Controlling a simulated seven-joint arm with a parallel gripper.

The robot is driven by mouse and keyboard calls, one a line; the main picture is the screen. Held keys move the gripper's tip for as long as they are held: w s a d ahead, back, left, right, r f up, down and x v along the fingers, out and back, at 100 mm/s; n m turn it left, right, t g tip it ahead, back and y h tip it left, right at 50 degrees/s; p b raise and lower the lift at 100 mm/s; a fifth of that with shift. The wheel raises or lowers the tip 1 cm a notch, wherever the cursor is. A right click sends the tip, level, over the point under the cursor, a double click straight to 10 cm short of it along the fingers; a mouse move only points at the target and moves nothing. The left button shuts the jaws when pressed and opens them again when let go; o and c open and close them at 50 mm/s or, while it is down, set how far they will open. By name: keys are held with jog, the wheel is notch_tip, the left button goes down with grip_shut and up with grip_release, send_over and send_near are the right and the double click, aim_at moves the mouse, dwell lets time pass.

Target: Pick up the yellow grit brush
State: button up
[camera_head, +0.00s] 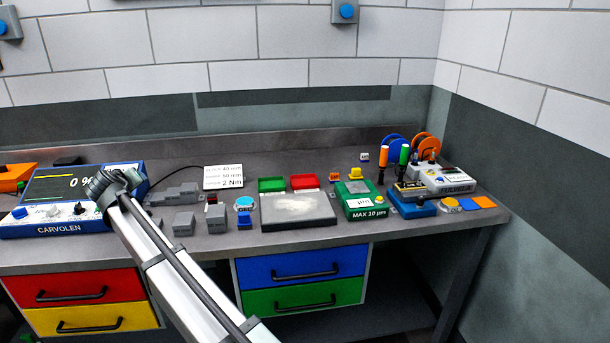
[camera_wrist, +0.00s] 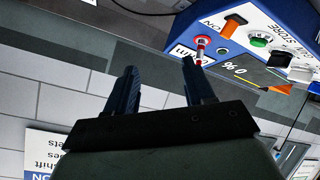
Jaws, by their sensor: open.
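A small yellow block-like piece (camera_head: 355,172), which looks like the grit brush, sits on the bench behind the green MAX 10 µm box; its bristles are too small to make out. My gripper (camera_head: 100,183) is far to its left, in front of the blue CARVOLEN unit. In the wrist view, my gripper (camera_wrist: 159,66) is open, its two dark fingers apart with nothing between them. The brush does not show in the wrist view.
Green (camera_head: 272,184) and red trays, a grey plate (camera_head: 300,222), grey blocks and spools crowd the bench. The CARVOLEN unit (camera_head: 62,228) is close to my gripper.

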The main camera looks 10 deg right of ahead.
jog(key=w+d+m+g+h, duration=0.1)
jog(key=w+d+m+h, duration=0.15)
jog(key=w+d, duration=0.5)
jog(key=w+d+m+g+h, duration=0.15)
jog(key=w+d+m, duration=0.3)
jog(key=d, duration=0.55)
jog(key=m+g+y, duration=0.3)
jog(key=m+g, duration=0.7)
jog(key=m, duration=0.8)
send_near(356, 169)
jog(key=f, duration=0.4)
jog(key=shift+w+a+f, duration=0.1)
jog(key=shift+w+f, duration=0.15)
jog(key=shift+f, duration=0.05)
jog(key=shift+w+f, duration=0.1)
jog(key=shift+f, duration=2.7)
grip_shut()
